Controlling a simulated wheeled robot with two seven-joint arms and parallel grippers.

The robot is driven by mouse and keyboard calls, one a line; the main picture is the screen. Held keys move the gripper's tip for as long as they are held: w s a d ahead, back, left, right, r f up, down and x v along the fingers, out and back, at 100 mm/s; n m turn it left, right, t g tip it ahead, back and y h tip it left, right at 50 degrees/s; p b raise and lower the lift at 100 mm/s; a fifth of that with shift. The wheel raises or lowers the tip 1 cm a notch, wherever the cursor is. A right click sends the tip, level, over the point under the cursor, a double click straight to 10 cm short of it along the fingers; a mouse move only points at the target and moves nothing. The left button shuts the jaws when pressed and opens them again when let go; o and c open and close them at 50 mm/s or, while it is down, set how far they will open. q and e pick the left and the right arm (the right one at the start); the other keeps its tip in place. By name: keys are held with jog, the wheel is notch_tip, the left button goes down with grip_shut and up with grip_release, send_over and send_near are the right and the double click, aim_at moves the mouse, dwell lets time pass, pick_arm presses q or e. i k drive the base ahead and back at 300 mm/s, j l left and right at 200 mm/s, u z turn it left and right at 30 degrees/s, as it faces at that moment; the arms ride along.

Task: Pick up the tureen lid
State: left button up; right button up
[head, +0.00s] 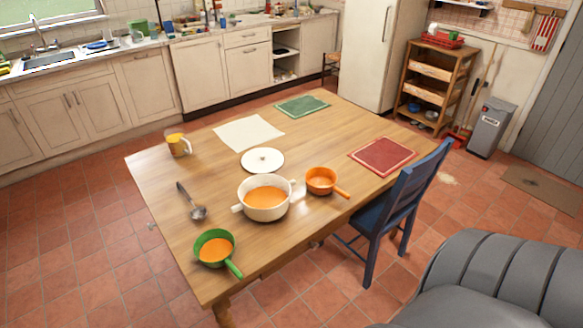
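The tureen (265,213) is a white two-handled pot, uncovered, with orange soup inside. The lid looks apart from it or very close to its rim. Neither of my grippers is in view.
On the table (215,275) are a green saucepan (229,264), an orange saucepan (322,190), a ladle (190,199), a mug (178,146), and cream (245,133), green (303,106) and red (383,156) mats. A blue chair (405,205) stands at the right edge.

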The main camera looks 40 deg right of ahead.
aim_at(260, 160)
jog(key=z, duration=1.05)
